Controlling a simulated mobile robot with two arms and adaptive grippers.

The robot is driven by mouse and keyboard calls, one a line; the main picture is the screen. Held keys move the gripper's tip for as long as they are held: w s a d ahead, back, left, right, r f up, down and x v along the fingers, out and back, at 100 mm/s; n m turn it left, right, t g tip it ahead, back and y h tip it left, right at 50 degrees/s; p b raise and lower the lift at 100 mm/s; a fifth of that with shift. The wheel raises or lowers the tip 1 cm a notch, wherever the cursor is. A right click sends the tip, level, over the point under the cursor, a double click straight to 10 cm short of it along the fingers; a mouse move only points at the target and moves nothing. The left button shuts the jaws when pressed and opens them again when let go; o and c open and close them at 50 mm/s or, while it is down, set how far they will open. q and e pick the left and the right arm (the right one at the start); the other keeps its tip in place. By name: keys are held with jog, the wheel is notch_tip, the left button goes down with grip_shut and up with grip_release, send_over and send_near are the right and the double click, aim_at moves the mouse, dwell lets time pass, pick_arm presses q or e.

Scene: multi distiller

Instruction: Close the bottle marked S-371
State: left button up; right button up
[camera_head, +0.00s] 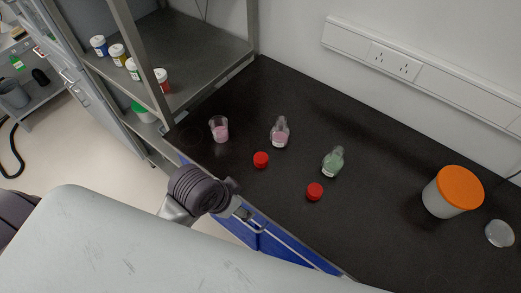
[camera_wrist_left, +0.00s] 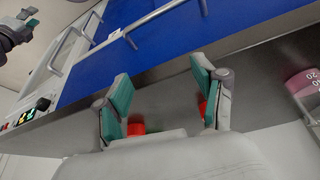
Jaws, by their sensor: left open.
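Two small glass bottles stand uncapped on the black counter. One holds pink contents (camera_head: 280,136), the other green contents (camera_head: 332,163). Their labels are too small to read, so I cannot tell which is S-371. One red cap (camera_head: 261,159) lies near the pink bottle, and another red cap (camera_head: 315,191) lies near the green one.
A beaker of pink liquid (camera_head: 219,130) stands left of the bottles. An orange-lidded tub (camera_head: 452,192) and a clear dish (camera_head: 499,233) are at right. Metal shelves (camera_head: 190,48) with jars stand at left. Blue drawers (camera_wrist_left: 170,40) have protruding handles. A dark mechanical part (camera_wrist_left: 14,32) is partly cut off.

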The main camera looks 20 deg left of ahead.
pick_arm(q)
jog(key=shift+w+d+r+m, duration=0.4)
jog(key=shift+w+d+m, duration=0.2)
jog(key=shift+w+d, duration=0.2)
jog(key=w+d+r+m, duration=0.1)
jog(key=w+d+r+m+h, duration=0.1)
jog(key=d+m, duration=0.1)
jog(key=shift+w+g, duration=0.3)
jog(key=w+r+m, duration=0.1)
jog(key=w+d+r+m, duration=0.1)
jog(key=m, duration=0.1)
jog(key=w+d+m+g, duration=0.1)
jog(key=m, duration=0.1)
jog(key=shift+w+d+r, duration=0.15)
jog(key=shift+w+r, duration=0.05)
jog(key=shift+r, duration=0.2)
jog(key=w+a+r+m+g+y, duration=0.1)
jog(key=w+r+m, duration=0.3)
jog(key=m, duration=0.2)
notch_tip(320, 180, up, 5)
jog(key=m+g+y, duration=0.1)
jog(key=m+y, duration=0.1)
jog(key=m, duration=0.2)
send_over(259, 158)
pick_arm(e)
jog(key=shift+w+d, duration=0.3)
jog(key=shift+w, duration=0.45)
